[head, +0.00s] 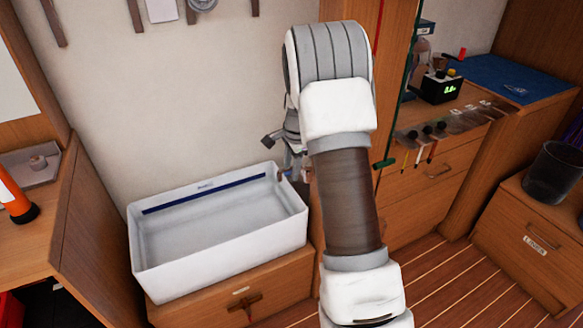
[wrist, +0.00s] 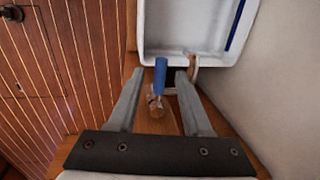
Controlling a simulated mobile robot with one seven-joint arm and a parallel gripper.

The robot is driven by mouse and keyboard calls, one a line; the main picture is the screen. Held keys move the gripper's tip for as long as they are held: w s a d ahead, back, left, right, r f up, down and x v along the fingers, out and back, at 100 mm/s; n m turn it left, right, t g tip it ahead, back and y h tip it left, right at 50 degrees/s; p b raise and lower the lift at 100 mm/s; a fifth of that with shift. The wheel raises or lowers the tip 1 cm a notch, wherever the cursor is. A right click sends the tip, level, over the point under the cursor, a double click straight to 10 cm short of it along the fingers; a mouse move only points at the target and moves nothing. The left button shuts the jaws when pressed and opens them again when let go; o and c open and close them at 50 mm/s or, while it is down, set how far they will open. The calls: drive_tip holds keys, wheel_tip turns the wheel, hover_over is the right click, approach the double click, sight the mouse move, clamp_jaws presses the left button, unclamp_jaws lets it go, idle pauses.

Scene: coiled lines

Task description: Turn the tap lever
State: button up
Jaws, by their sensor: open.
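The tap lever (wrist: 160,76) has a blue grip and shows in the wrist view above a copper-coloured tap body (wrist: 155,105). My gripper (wrist: 160,73) is open, with one finger on each side of the lever and a visible gap to both. A curved copper spout (wrist: 194,72) shows beside the right fingertip, near the edge of the white basin (wrist: 190,54). In the head view my gripper (head: 283,143) is partly hidden behind my arm, at the right end of the basin (head: 220,256). The lever cannot be made out there.
The basin stands on a wooden cabinet (head: 285,290) against a pale wall (head: 200,110). A wooden panel (head: 88,220) stands left of it. To the right is a workbench with drawers (head: 430,185), with hanging tools and a digital device (head: 440,88). The plank floor (head: 470,275) is clear.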

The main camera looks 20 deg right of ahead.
clamp_jaws()
idle(1.4)
